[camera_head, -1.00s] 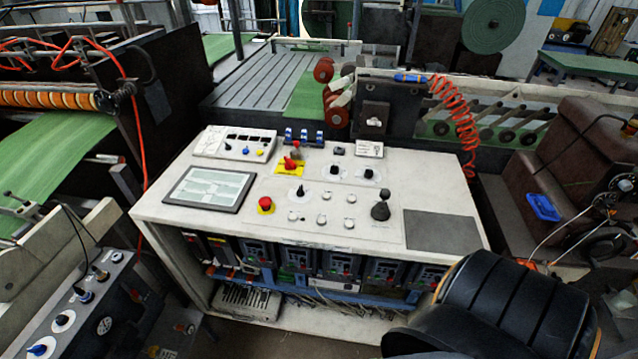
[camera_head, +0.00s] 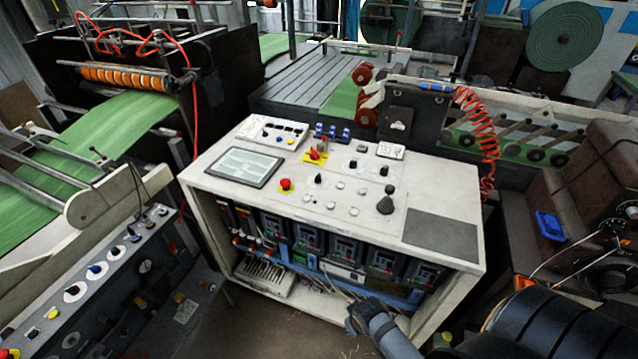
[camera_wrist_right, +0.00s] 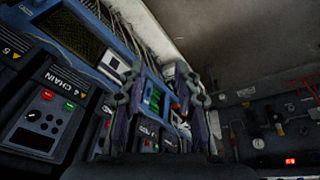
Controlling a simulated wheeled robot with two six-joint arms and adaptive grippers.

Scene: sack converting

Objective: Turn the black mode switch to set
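The white control console (camera_head: 240,190) stands in the middle of the head view. Its top carries small black knobs: one at the front (camera_head: 318,179), one farther back (camera_head: 353,164) and one to the right (camera_head: 389,188). I cannot tell which is the mode switch, and no labels or settings are readable. My right gripper (camera_head: 356,318) is low in front of the console, below its top. In the right wrist view the right gripper (camera_wrist_right: 163,112) looks open and empty, with drive units behind it. My left gripper is not in view.
A red button (camera_head: 286,184), a screen (camera_head: 244,168) and a dark joystick (camera_head: 386,204) are on the console top. Drive units (camera_head: 345,247) fill its open front. Another grey panel with knobs (camera_head: 95,270) stands at the left. Bare floor (camera_head: 270,325) lies between them.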

